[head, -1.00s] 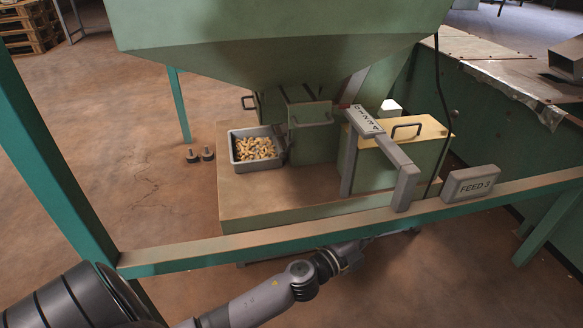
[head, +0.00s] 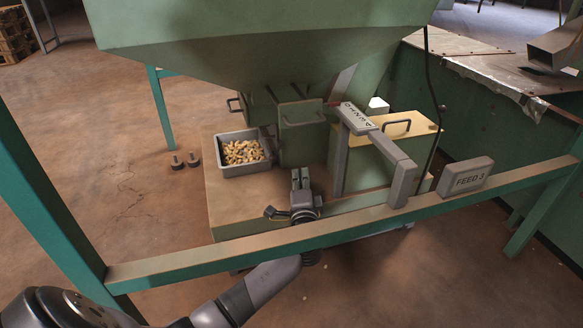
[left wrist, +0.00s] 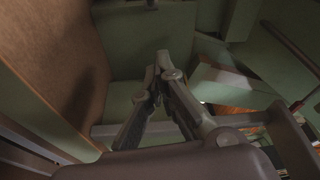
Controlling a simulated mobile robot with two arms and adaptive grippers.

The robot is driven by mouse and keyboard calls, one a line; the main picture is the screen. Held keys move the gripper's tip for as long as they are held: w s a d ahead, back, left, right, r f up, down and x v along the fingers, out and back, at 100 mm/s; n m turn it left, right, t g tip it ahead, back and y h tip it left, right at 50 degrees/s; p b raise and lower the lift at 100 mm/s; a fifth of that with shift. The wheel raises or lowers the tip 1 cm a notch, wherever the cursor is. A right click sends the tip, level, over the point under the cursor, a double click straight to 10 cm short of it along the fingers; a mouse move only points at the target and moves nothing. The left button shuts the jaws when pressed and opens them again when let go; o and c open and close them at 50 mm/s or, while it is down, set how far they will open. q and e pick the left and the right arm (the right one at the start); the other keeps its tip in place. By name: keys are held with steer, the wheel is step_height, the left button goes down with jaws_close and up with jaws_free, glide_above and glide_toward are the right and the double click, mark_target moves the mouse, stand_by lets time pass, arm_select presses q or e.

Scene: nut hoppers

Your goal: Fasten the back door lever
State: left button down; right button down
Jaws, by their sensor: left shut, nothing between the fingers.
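Under the green hopper is a green outlet box with doors. A door with a dark bar handle (head: 302,118) faces me. My left gripper (head: 301,175) is shut and empty, fingers pointing up and forward, beyond the rail and below the front door. In the left wrist view its fingertips (left wrist: 163,62) meet before green panels. My right gripper is out of view.
A grey tray of nuts (head: 230,172) sits left of the box. A grey bracket (head: 395,165) and a yellow-topped box (head: 412,128) stand right, near the FEED 3 sign (head: 466,178).

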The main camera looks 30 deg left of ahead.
mark_target(276, 152)
arm_select(q)
steer(key=w+a+b, duration=0.1)
steer(key=w+a, duration=0.3)
steer(key=a, duration=0.3)
steer(key=shift+w+a, duration=0.3)
steer(key=shift+a, duration=0.05)
